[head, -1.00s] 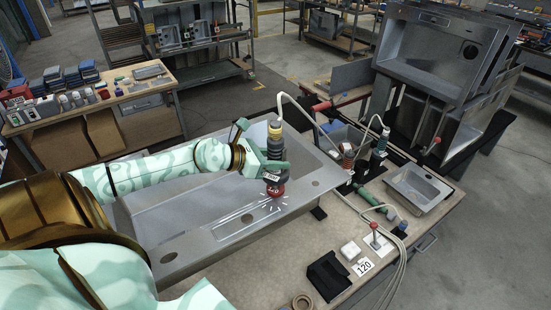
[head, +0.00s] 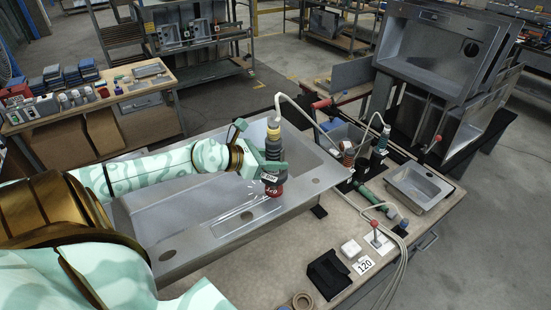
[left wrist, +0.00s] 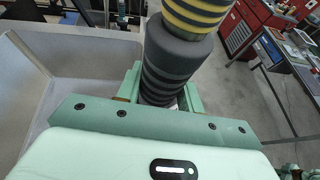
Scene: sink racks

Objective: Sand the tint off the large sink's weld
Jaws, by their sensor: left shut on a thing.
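The large sink (head: 195,238) lies on the workbench, its bowl towards the far side. My left gripper (head: 271,166) is shut on a sander (head: 273,140) with a dark grip, a yellow band and a red lower end, held upright over the sink's near flange. The sander's grip also fills the upper middle of the left wrist view (left wrist: 165,65). Its red end is at the flange; whether it touches cannot be told. Bright streaks (head: 228,220) show on the metal left of it, and the weld's tint cannot be made out. My right gripper is not in view.
A pale hose (head: 300,105) runs from the sander's top to the right. Several tools stand by the sink's right end. A small sink (head: 418,187), a white block (head: 350,249), a 120 tag (head: 363,265) and a black holder (head: 328,274) lie on the bench.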

